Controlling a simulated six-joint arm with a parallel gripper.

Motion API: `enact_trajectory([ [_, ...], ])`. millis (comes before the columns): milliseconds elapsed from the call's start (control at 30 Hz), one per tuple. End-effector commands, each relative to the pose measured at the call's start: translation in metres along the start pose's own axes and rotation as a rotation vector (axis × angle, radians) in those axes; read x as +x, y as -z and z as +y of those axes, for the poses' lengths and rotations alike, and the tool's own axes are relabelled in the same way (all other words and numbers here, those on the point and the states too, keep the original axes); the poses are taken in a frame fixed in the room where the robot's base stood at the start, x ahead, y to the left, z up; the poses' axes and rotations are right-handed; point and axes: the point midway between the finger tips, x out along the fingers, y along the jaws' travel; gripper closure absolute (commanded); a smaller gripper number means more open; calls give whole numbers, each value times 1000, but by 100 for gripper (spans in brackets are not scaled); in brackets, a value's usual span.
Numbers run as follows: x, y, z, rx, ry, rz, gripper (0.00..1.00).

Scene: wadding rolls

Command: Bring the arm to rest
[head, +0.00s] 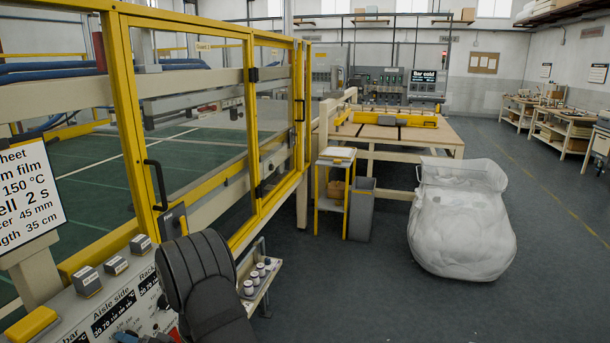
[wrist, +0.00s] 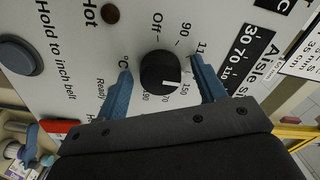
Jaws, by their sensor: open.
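My gripper (wrist: 161,68) has two blue fingers, spread open on either side of a black dial knob (wrist: 158,68) in the wrist view. I see a gap between each finger and the knob; how far the fingertips are from the panel I cannot tell. The knob's white mark lies toward the 150 label. The dial sits on a white control panel (wrist: 85,65) marked Off, 90 and higher figures.
Next to the dial are a dark lamp marked Hot (wrist: 110,13) and a large button (wrist: 20,55). A yellow-framed guard (head: 140,120) rises behind the panel. A wrapped white bag (head: 462,225) stands on open floor.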

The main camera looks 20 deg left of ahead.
Motion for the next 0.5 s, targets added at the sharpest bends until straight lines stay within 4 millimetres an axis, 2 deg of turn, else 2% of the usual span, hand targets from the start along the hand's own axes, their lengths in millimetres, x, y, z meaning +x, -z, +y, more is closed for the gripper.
enact_trajectory([
  [500,0,0,1,-395,0,0,36],
])
